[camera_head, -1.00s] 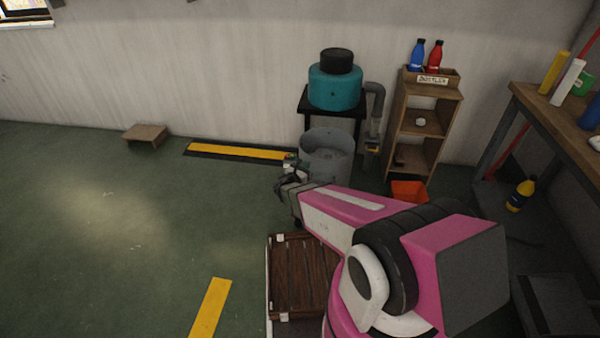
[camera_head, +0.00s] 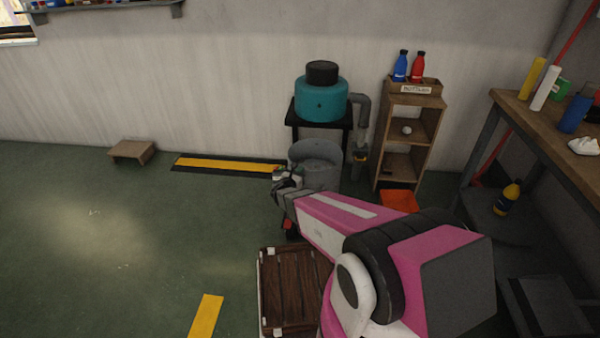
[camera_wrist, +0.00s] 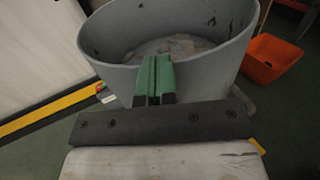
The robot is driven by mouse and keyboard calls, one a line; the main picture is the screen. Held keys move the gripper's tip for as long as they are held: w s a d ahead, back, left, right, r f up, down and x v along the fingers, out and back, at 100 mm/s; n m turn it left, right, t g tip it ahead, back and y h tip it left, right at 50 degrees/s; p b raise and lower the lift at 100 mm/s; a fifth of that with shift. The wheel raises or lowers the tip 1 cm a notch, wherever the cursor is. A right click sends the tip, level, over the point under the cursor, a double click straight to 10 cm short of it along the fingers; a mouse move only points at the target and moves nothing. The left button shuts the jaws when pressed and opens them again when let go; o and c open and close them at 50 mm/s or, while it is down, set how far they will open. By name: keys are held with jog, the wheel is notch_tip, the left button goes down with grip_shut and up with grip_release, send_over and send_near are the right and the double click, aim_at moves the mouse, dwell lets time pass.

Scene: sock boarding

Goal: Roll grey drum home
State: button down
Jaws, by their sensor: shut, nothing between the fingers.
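The grey drum (camera_head: 318,172) stands upright and open-topped on the floor, in front of the dark stand with the teal tank. In the wrist view the drum (camera_wrist: 190,32) fills the top middle, with its scuffed rim and pale inside showing. My gripper (camera_head: 284,180) is at the drum's near left side. In the wrist view my gripper (camera_wrist: 154,72) has its green fingers together and empty, overlapping the drum's near wall and rim. I cannot tell whether they touch it. The drum's lower part is mostly hidden by my arm in the head view.
A teal tank (camera_head: 320,102) sits behind the drum, beside a wooden shelf (camera_head: 408,140). An orange bin (camera_head: 399,201) is right of the drum. A slatted wooden platform (camera_head: 290,290) lies nearer me. A yellow-black strip (camera_head: 228,166) runs along the wall.

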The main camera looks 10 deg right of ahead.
jog(key=w+d, duration=0.3)
jog(key=w, duration=0.8)
jog(key=w+d, duration=0.3)
jog(key=w, duration=0.9)
jog(key=w+d, duration=0.3)
jog(key=w, duration=0.9)
jog(key=shift+d, duration=0.15)
jog(key=shift+w, duration=0.1)
jog(key=v, duration=1.5)
jog(key=s+d+r+m+g, duration=0.25)
jog(key=s+d+m, duration=0.2)
jog(key=s, duration=0.35)
jog(key=s+d+r+m+g+y, duration=0.1)
jog(key=s+d+r+m+g, duration=0.2)
jog(key=s+m, duration=0.4)
jog(key=s+d+r+m+g, duration=0.1)
jog(key=s+d+m+g, duration=0.3)
jog(key=s, duration=0.5)
jog(key=s+a+r+m+g+y, duration=0.1)
jog(key=s+a+r+m+y, duration=0.1)
jog(key=s, duration=0.6)
jog(key=s+a+r+m+g+y, duration=0.1)
jog(key=s+a+m+g+y, duration=0.1)
jog(key=s+m, duration=0.4)
jog(key=s+a+r+m+g+y, duration=0.2)
jog(key=s+m+y, duration=0.3)
jog(key=s, duration=0.5)
jog(key=shift+a+r+y, duration=0.3)
jog(key=shift+a+y, duration=0.1)
jog(key=shift+a, duration=0.4)
